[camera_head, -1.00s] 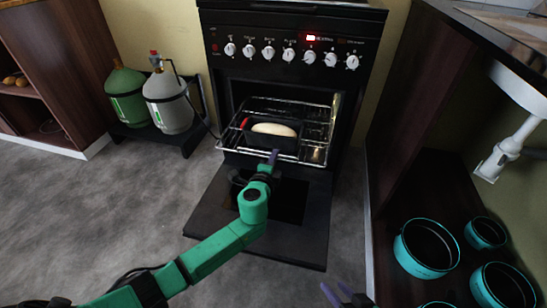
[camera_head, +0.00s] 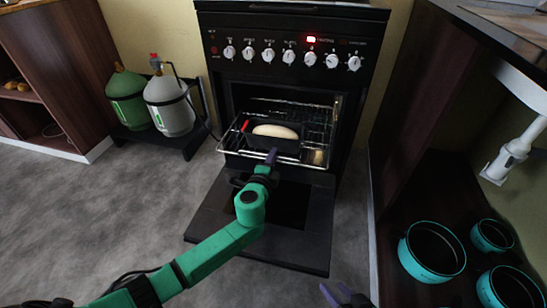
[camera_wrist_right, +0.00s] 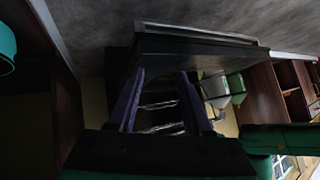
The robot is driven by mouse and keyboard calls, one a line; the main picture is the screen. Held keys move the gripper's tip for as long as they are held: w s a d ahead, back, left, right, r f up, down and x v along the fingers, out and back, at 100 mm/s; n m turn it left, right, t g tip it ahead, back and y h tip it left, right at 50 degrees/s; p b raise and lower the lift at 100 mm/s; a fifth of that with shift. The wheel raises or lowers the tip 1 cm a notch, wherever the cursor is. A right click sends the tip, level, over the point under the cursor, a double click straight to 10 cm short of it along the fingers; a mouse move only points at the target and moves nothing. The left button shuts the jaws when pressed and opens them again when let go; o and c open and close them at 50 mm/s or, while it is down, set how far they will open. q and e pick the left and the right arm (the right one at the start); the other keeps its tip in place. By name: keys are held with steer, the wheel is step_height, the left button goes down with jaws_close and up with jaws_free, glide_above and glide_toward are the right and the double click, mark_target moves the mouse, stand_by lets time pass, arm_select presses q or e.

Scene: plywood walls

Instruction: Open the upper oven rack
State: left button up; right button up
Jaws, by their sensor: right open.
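The black oven (camera_head: 290,85) stands ahead with its door (camera_head: 218,222) folded down. A wire rack (camera_head: 316,164) sticks out of the opening over the door. It bears a dark pan (camera_head: 260,142) with a pale loaf (camera_head: 275,131). My left gripper (camera_head: 271,156) is at the rack's front edge. I see it nearly edge-on, so I cannot tell whether it grips the rack. My right gripper (camera_head: 340,296) is low in the head view, apart from the oven. The right wrist view shows its purple fingers (camera_wrist_right: 160,98) spread, with rack wires visible beyond them.
A green gas bottle (camera_head: 127,98) and a grey one (camera_head: 169,103) stand on a low black stand at the left. Several teal-rimmed pots (camera_head: 431,250) sit on the dark shelf at the right. Grey floor (camera_head: 110,215) is free at the left.

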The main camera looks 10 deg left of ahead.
arm_select(q)
steer(key=s+r+p, duration=0.2)
steer(key=s+p, duration=0.1)
steer(key=s, duration=1.1)
steer(key=shift+r, duration=0.4)
arm_select(e)
steer(key=s+d+r+g+h, duration=0.2)
steer(key=s+d+r+g, duration=0.1)
steer(key=d, duration=0.3)
steer(key=shift+d+r+g+h, duration=0.35)
steer(key=shift+r+g+h, duration=0.05)
steer(key=shift+r, duration=0.1)
arm_select(q)
steer(key=shift+a, duration=0.1)
arm_select(e)
steer(key=shift+f, duration=0.1)
